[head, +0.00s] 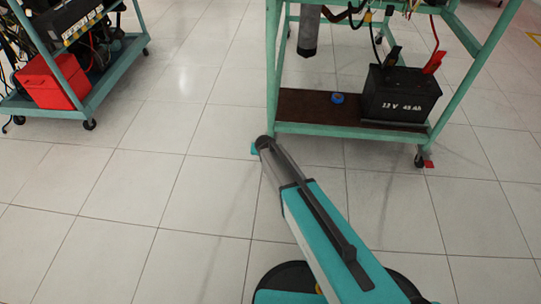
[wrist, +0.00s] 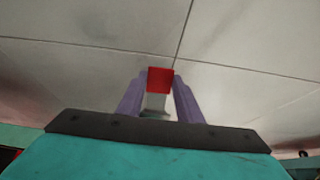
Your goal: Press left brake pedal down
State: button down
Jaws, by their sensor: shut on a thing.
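In the wrist view my gripper (wrist: 160,76) has two purple fingers, one on each side of a small red brake pedal (wrist: 159,79). The fingers are shut on the pedal, with a pale grey piece showing below the red part. In the head view my arm reaches to the lower left corner of the green engine stand (head: 272,95). There the arm hides the left pedal and most of my gripper. Whether the pedal is tilted up or down cannot be told. The right brake pedal (head: 428,164) is red and sits by the stand's right front caster.
The stand's lower shelf (head: 305,105) holds a black battery (head: 400,95) and a small blue roll (head: 338,99). Another cart (head: 95,80) with a red box (head: 52,82) stands at the upper left. The tiled floor between is clear.

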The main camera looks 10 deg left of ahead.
jog(key=shift+d, duration=0.2)
jog(key=c, duration=1.2)
grip_release()
jog(key=shift+a, duration=0.15)
jog(key=p+v, duration=0.5)
jog(key=v, duration=0.8)
jog(key=shift+s+r, duration=0.15)
jog(key=shift+r, duration=0.2)
